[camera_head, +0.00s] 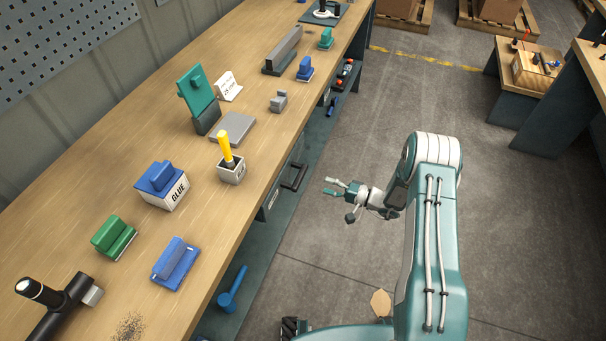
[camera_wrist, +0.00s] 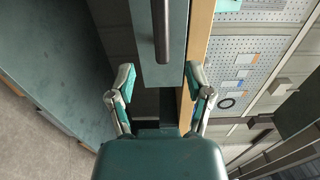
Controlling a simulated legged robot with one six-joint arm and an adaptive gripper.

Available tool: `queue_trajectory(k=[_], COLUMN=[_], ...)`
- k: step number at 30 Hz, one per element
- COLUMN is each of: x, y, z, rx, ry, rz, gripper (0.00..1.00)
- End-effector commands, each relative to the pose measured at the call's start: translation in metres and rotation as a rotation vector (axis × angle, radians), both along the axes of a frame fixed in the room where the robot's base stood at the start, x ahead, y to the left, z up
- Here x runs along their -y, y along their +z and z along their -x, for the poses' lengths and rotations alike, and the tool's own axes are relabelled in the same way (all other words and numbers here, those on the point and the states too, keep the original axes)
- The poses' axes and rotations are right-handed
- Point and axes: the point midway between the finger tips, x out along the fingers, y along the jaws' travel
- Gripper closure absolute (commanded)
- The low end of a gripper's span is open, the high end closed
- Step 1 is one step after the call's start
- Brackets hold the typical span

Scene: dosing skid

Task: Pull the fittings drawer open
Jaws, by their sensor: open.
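The drawer front (camera_head: 298,153) is a dark teal panel under the bench top, with a dark bar handle (camera_head: 295,177) on it. In the head view it looks about flush with the bench front. In the wrist view the handle (camera_wrist: 160,32) stands up the middle of the grey-teal drawer front (camera_wrist: 177,58), ahead of my fingertips. My gripper (camera_head: 330,186) is off to the right of the handle in the head view, apart from it. Its two teal-tipped fingers (camera_wrist: 159,74) are spread wide in the wrist view, with nothing held between them.
The wooden bench top (camera_head: 110,205) carries a yellow-handled tool in a block (camera_head: 230,160), a glue box (camera_head: 163,188) and several coloured blocks. A lower shelf holds a blue tool (camera_head: 232,290). The grey floor (camera_head: 330,245) beside the bench is mostly clear.

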Motion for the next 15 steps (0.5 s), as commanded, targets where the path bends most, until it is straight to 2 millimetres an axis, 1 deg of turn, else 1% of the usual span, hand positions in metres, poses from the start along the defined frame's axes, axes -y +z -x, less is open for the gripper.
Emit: queue_trajectory(k=[1, 9, 15], x=[-0.008, -0.053, -0.080], y=[0.000, 0.001, 0.001], z=[-0.002, -0.019, -0.029], rx=[0.000, -0.001, -0.002], ry=[0.005, 0.005, 0.005], rz=[0.000, -0.003, -0.004], gripper=[0.34, 0.34, 0.34])
